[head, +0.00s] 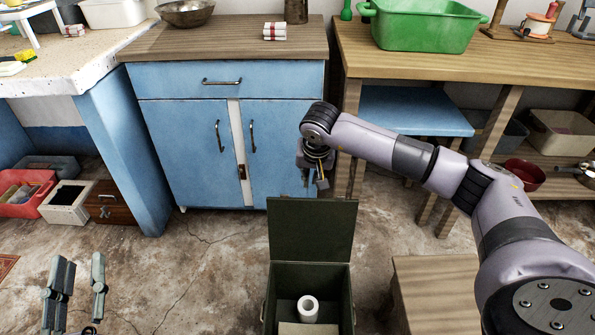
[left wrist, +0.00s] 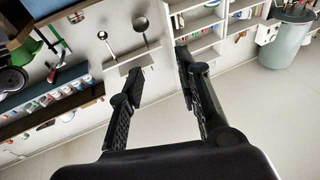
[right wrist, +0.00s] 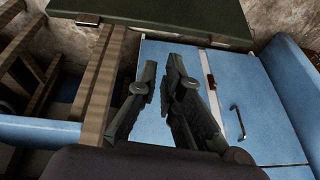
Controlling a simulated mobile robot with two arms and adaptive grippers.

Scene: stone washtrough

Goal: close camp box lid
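The camp box (head: 349,300) is a dark green box on the floor with its lid (head: 312,230) open and standing upright at the back. A white roll (head: 308,308) and a beige item (head: 308,328) lie inside. My right gripper (head: 314,184) is just above the lid's top edge in the head view, fingers slightly apart and empty. In the right wrist view the lid (right wrist: 150,14) runs across the top, beyond the fingertips (right wrist: 163,62); I see no clear contact. My left gripper (head: 80,268) is open and empty at lower left; its fingers show apart (left wrist: 160,68).
A blue cabinet (head: 185,140) stands close behind the box. A wooden workbench (head: 445,65) with a green tub (head: 420,25) is at the right. A low wooden piece (head: 435,285) stands right of the box. The floor (head: 190,270) to its left is clear.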

